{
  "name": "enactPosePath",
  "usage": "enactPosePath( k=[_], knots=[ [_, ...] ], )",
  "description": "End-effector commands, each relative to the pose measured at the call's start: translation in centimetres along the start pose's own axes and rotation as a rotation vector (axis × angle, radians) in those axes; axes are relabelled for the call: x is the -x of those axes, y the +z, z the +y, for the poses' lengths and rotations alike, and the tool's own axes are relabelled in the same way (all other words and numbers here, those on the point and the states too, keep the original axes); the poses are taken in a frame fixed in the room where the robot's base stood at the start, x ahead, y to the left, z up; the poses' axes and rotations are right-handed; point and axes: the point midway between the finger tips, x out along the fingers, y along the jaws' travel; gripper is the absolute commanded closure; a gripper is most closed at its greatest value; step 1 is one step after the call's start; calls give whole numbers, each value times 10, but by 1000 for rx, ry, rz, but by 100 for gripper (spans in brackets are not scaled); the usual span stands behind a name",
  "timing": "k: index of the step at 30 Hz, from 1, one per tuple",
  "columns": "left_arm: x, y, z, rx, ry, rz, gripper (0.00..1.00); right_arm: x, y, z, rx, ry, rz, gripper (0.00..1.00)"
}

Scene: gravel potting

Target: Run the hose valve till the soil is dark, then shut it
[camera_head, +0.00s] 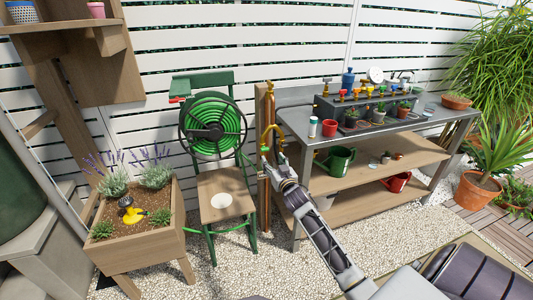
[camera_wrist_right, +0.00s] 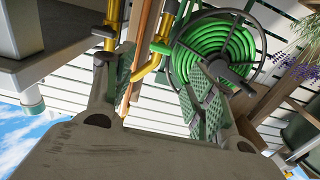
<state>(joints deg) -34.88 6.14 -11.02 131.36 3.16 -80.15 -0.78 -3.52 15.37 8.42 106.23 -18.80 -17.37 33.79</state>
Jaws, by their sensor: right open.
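The brass tap pipe (camera_head: 272,129) rises along a wooden post beside the workbench. It also shows in the wrist view (camera_wrist_right: 162,45), between and beyond my fingers. My right gripper (camera_head: 273,153) is open at the lower part of this pipe; I cannot tell whether a finger touches it. In the wrist view its two fingers (camera_wrist_right: 158,75) stand apart with nothing clamped. The valve's handle is not clear. A wooden planter (camera_head: 145,247) holds brown soil (camera_head: 155,197) and a yellow nozzle (camera_head: 132,213). The soil looks mid-brown. My left gripper is not in view.
A green hose reel (camera_head: 213,128) stands on a green-framed chair (camera_head: 228,185) left of the pipe. The grey workbench (camera_head: 410,124) at right carries pots and tools, with a green watering can (camera_head: 338,160) below. Gravel (camera_head: 255,262) covers the floor in front.

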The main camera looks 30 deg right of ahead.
Motion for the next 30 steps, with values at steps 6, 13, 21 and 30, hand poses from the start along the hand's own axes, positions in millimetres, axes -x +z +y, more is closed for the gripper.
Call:
enactPosePath(
  k=[6,13,21,30],
  knots=[
    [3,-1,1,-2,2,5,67,-18,0,0,0,-1,1,45],
    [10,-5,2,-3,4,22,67,-36,0,0,1,1,1,45],
    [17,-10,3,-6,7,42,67,-57,0,0,0,1,1,45],
    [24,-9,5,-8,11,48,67,-78,0,0,1,0,1,45]
  ],
)
